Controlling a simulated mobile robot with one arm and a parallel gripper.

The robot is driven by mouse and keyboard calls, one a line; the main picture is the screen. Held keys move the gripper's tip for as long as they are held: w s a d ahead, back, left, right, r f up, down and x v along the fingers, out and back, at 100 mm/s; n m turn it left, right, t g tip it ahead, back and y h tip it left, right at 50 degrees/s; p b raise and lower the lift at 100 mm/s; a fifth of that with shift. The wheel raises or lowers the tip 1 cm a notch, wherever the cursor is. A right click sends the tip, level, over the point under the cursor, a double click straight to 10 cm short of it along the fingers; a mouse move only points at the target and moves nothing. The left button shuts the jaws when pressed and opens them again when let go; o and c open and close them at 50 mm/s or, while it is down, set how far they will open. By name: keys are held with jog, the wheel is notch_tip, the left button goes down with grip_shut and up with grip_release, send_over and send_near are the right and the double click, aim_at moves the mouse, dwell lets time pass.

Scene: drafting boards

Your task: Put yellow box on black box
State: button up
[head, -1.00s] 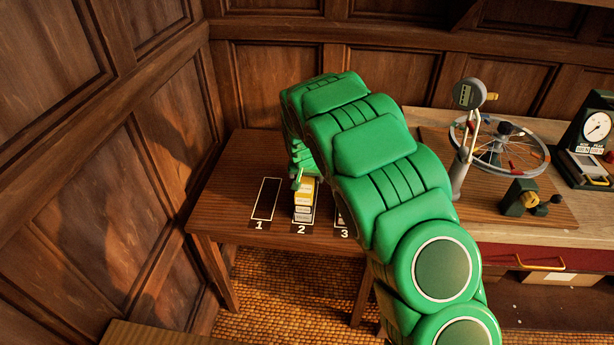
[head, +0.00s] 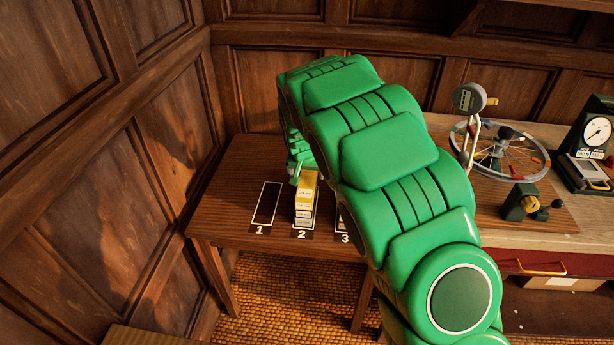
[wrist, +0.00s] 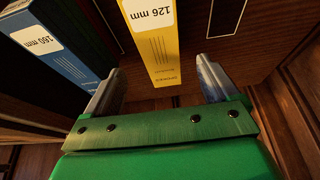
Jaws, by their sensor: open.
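The yellow box (head: 307,182) lies on top of a stack at the spot marked 2 on the wooden side table. In the wrist view, the yellow box (wrist: 157,50), labelled 126 mm, extends into the space between my gripper's fingertips, with a gap on both sides. My gripper (wrist: 160,80) is open and empty; in the head view it is mostly hidden behind my green arm. A blue box (wrist: 55,45) labelled 160 mm shows left of the yellow one in the wrist view. I cannot pick out a black box with certainty.
Spot 1 (head: 266,204) is an empty outlined rectangle. Spot 3 is mostly hidden by my arm. A bench at right holds a wheel (head: 500,150), a gauge stand (head: 467,100) and a dial scale (head: 592,140). Panelled walls close in at left and behind.

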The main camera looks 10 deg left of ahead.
jog(key=v, duration=0.5)
jog(key=shift+r, duration=0.2)
jog(key=s+d+r+g, duration=0.1)
jog(key=s+d+r, duration=0.7)
jog(key=s+d, duration=0.3)
jog(key=s+d+r+g, duration=0.2)
jog(key=s+d+r, duration=0.6)
jog(key=s, duration=0.4)
jog(key=s+d+g, duration=0.1)
jog(key=s+d, duration=0.2)
jog(key=s, duration=0.9)
jog(key=s+d+f+g, duration=0.1)
jog(key=s+d+g, duration=0.1)
jog(key=s, duration=1.1)
jog(key=shift+s+d+f, duration=0.2)
jog(key=shift+d+f, duration=0.05)
jog(key=shift+d, duration=0.2)
